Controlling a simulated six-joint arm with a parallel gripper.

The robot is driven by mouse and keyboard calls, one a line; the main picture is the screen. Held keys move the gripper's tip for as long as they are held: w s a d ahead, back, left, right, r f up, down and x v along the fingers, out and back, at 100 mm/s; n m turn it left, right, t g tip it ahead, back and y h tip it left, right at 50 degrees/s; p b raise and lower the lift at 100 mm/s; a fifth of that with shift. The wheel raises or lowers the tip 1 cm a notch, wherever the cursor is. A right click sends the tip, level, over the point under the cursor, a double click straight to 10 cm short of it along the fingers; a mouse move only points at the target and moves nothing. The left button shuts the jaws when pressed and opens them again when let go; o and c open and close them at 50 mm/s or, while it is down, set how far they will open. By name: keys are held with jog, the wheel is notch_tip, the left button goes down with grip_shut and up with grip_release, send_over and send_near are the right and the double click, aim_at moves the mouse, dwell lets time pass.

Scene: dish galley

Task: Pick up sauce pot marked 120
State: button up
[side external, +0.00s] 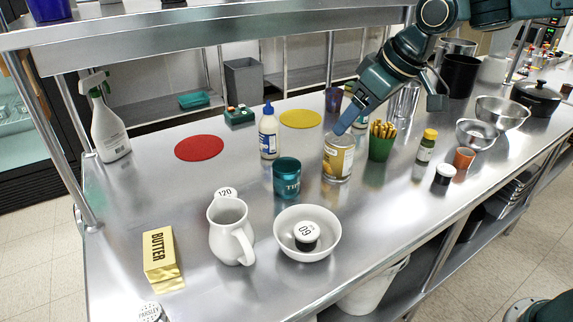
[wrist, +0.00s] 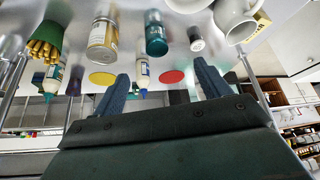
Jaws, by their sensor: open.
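The sauce pot marked 120 (side external: 226,192) stands behind the white pitcher in the side view. Only its white lid with the dark number shows; the pitcher hides its body. In the wrist view a small pot with a pale lid (wrist: 196,42), between the teal tin and the pitcher, looks like the same one, but its number is not readable. My gripper (side external: 341,128) is open and empty, near the top of the yellow-labelled jar, well to the right of the pot. Its two fingers (wrist: 161,69) are spread apart in the wrist view.
The white pitcher (side external: 229,236) stands close in front of the pot. A white bowl (side external: 328,224) holds another lidded pot (side external: 306,233), marked 60 or 09. A teal tin (side external: 287,178) and the labelled jar (side external: 338,160) stand between my gripper and the pot.

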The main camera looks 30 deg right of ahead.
jog(key=w+a+f+n, duration=0.2)
jog(key=w+a+f, duration=0.4)
jog(key=w+a, duration=0.25)
jog(key=n+y, duration=0.1)
jog(key=y, duration=0.1)
send_near(227, 195)
jog(key=r, duration=0.3)
jog(key=shift+s+d+g, duration=0.2)
jog(key=shift+d+g, duration=0.1)
jog(key=shift+x, duration=4.25)
jog(key=shift+d+f, duration=0.1)
jog(key=shift+f, duration=0.1)
jog(key=shift+x, duration=2.4)
jog(key=c, duration=1.1)
